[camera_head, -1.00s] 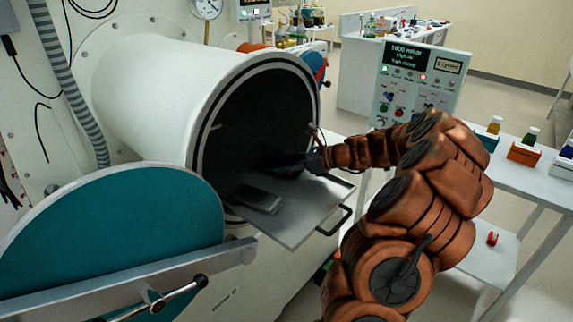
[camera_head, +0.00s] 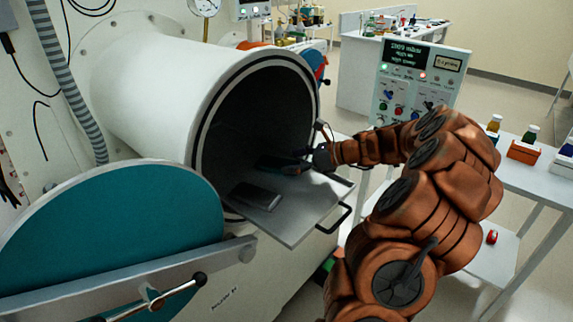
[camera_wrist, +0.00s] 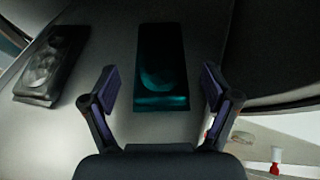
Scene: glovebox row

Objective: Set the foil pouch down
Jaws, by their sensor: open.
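A dark, flat pouch with a teal sheen, which I take to be the foil pouch (camera_head: 278,163), lies on the sliding tray (camera_head: 290,222) at the mouth of the round chamber. In the wrist view the pouch (camera_wrist: 160,62) lies flat, just beyond and between the fingertips. My gripper (camera_head: 298,166) is open and at the pouch's right end in the head view. In the wrist view my gripper's two fingers (camera_wrist: 163,90) are spread wide, with a gap on each side of the pouch.
A grey flat packet (camera_head: 255,196) lies on the tray nearer the front; it also shows at left in the wrist view (camera_wrist: 50,65). The chamber wall (camera_head: 215,110) surrounds the tray's inner part. The teal door (camera_head: 110,235) stands open at left. A control panel (camera_head: 418,85) stands behind my arm.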

